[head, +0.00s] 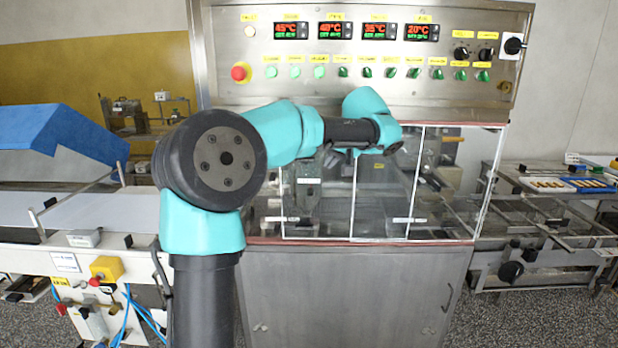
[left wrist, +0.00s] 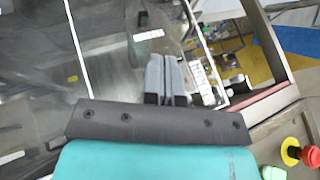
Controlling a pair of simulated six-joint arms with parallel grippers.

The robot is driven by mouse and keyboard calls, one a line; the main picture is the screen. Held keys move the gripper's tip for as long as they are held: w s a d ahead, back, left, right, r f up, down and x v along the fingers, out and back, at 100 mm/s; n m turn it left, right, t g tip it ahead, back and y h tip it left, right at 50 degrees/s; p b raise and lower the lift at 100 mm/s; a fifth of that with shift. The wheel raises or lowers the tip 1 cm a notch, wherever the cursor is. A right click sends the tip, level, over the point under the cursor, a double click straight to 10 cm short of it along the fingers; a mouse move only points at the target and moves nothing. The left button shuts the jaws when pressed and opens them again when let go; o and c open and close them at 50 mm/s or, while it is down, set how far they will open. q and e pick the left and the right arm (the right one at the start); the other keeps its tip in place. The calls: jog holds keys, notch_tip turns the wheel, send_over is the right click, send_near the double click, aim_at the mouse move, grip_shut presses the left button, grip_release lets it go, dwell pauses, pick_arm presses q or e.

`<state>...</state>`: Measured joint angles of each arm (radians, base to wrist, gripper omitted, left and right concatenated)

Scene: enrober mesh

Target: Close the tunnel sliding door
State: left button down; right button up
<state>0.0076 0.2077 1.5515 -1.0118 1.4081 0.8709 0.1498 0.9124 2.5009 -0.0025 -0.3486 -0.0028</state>
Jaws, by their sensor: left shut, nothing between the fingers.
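The tunnel's clear sliding door panels (head: 383,195) stand below the control panel in the head view, with pale edges and small white labels. Panels overlap near the middle, and how far the door is open I cannot tell. My left arm crosses in front of the tunnel's upper left part. My left gripper (left wrist: 165,75) shows in the left wrist view with its grey fingers together and nothing between them. The fingers lie over the clear panel area, close to two white labels; contact is unclear. In the head view its fingers are hard to make out. My right gripper is not in view.
The control panel (head: 365,62) with displays, knobs and a red stop button (head: 240,72) is above the tunnel. A steel cabinet (head: 350,295) is below. A conveyor with a blue cover (head: 62,135) is at the left, and a wire conveyor (head: 560,225) at the right.

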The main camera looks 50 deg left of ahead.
aim_at(302, 179)
pick_arm(q)
jog(key=a+f, duration=0.2)
jog(key=a, duration=0.1)
jog(key=s+a+f, duration=0.1)
jog(key=a+f, duration=0.5)
jog(key=shift+s+a, duration=0.1)
jog(key=shift+s, duration=0.2)
dwell(0.4)
